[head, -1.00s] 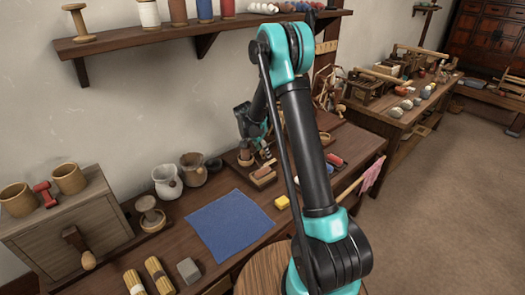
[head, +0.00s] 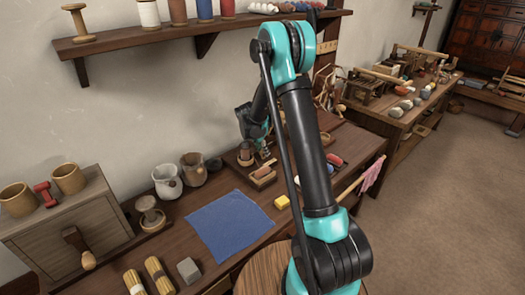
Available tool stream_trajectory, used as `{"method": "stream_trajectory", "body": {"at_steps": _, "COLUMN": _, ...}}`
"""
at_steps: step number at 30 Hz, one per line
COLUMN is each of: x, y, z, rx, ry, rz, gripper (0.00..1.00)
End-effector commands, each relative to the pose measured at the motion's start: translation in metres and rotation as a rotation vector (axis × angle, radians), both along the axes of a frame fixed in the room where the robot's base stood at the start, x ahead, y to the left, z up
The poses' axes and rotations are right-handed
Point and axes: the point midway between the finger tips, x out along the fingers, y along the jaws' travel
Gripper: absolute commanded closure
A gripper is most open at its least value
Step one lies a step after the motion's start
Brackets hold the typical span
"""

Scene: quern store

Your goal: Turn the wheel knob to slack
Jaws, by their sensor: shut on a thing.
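My gripper (head: 264,148) is small and dark at the back of the long workbench, partly behind my own arm. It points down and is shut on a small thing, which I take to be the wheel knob. The knob itself cannot be made out, and its turn position is not visible. A wooden spinning wheel (head: 325,88) with thin spokes stands at the back, to the right of my upper arm, which hides part of it.
A shelf (head: 120,40) with spools hangs above. A second table (head: 395,120) stands at right, with open floor beside it.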

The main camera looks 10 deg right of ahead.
Motion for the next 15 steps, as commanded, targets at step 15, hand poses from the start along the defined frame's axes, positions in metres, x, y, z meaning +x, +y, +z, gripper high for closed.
{"method": "stream_trajectory", "body": {"at_steps": 15, "x": -0.0020, "y": -0.0033, "z": 0.0003, "rx": 0.000, "ry": -0.001, "rz": 0.434, "gripper": 0.97}}
